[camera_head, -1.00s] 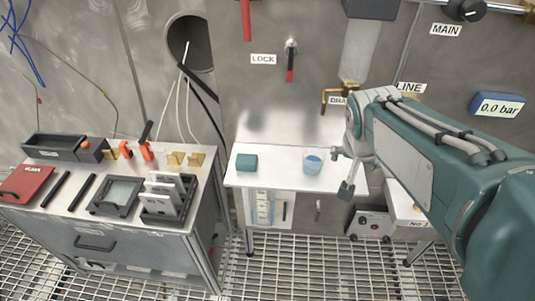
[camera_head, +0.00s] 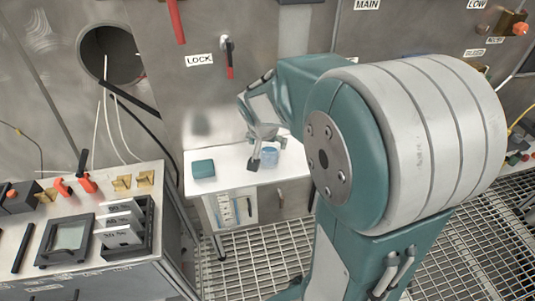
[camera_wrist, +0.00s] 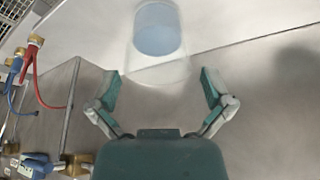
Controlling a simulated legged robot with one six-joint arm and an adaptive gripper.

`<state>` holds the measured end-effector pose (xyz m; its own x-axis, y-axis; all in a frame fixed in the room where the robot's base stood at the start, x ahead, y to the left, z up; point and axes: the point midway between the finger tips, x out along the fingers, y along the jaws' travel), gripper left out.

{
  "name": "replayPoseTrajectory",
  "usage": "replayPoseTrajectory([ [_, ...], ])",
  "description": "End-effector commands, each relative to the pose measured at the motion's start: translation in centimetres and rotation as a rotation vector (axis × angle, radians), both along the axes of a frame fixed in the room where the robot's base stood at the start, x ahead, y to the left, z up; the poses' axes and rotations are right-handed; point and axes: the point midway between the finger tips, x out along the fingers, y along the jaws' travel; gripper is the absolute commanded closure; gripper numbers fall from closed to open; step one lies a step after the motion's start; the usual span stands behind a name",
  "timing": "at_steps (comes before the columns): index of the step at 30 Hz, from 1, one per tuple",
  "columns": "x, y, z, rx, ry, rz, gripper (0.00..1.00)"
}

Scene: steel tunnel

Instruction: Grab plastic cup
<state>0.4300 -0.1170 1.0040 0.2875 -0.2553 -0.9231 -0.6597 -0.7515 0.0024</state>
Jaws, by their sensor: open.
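The plastic cup (camera_head: 269,157) is clear with blue in it. It stands on the white table (camera_head: 232,180) in the head view, partly hidden by my gripper (camera_head: 268,153). In the wrist view the cup (camera_wrist: 158,30) is at the top centre, its faint clear wall reaching down toward the fingers. My gripper (camera_wrist: 161,80) is open and empty there, with one finger on each side below the cup. The fingers look apart from the cup.
A teal block (camera_head: 203,169) lies left of the cup on the table. A side bench with card holders (camera_head: 126,230) stands at left. A steel wall with a LOCK lever (camera_head: 228,58) rises behind. Grating floor (camera_head: 245,265) lies in front.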

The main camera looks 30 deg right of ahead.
Motion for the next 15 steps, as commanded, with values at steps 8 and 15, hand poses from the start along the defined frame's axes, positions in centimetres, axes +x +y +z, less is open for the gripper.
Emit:
replayPoseTrajectory([
  [8,1.3,-1.5,-3.4,0.005,0.003,-0.001,0.00],
  [15,1.4,-1.3,-3.6,0.002,0.000,-0.001,0.00],
])
